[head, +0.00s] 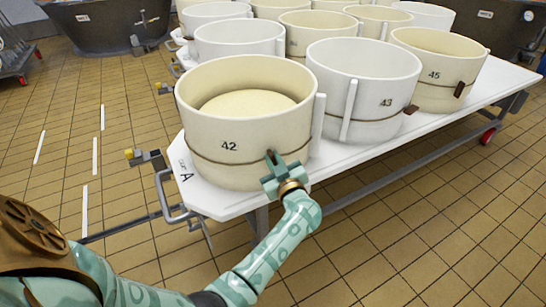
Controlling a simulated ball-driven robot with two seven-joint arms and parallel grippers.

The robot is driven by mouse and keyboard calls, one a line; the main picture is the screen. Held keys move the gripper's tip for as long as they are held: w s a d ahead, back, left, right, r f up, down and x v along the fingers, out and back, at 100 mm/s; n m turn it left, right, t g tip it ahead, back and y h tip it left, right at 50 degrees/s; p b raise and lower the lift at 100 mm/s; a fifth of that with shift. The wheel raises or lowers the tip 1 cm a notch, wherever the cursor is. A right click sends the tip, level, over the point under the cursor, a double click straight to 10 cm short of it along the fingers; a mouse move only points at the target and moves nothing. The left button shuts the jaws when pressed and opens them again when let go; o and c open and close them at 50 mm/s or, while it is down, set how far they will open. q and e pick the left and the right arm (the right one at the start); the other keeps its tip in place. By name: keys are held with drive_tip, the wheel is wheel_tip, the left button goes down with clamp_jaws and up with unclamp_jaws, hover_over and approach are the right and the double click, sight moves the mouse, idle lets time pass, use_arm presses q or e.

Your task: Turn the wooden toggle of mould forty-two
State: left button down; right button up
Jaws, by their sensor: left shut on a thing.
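Mould 42 (215,120) is a cream, round, open-topped mould at the near corner of a white table. A pale round mass (248,102) lies inside it. A thin brown cord (215,163) runs around its lower wall. My left gripper (277,163) is at the front right of its wall, at the cord, shut on the wooden toggle (270,155). Only a small dark brown bit of the toggle shows; the jaws hide the rest. My right gripper is not in view.
Mould 43 (365,75) and mould 45 (437,65) stand right of mould 42, with several more behind. The white table (225,203) has a metal handle (165,195) at its left end. Tiled floor (430,220) is clear at the front right.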

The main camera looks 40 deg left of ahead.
use_arm(q)
drive_tip(key=n, duration=0.4)
drive_tip(key=f+n, duration=0.1)
drive_tip(key=n, duration=0.4)
drive_tip(key=s+f+n+p, duration=0.1)
drive_tip(key=n, duration=0.4)
drive_tip(key=shift+s+a, duration=0.1)
drive_tip(key=shift+a, duration=0.15)
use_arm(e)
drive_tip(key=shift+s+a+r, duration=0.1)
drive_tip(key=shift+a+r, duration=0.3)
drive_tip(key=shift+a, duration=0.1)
use_arm(q)
drive_tip(key=shift+n, duration=0.3)
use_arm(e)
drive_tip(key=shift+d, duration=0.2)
use_arm(q)
drive_tip(key=c, duration=1.5)
unclamp_jaws()
drive_tip(key=shift+o, duration=0.2)
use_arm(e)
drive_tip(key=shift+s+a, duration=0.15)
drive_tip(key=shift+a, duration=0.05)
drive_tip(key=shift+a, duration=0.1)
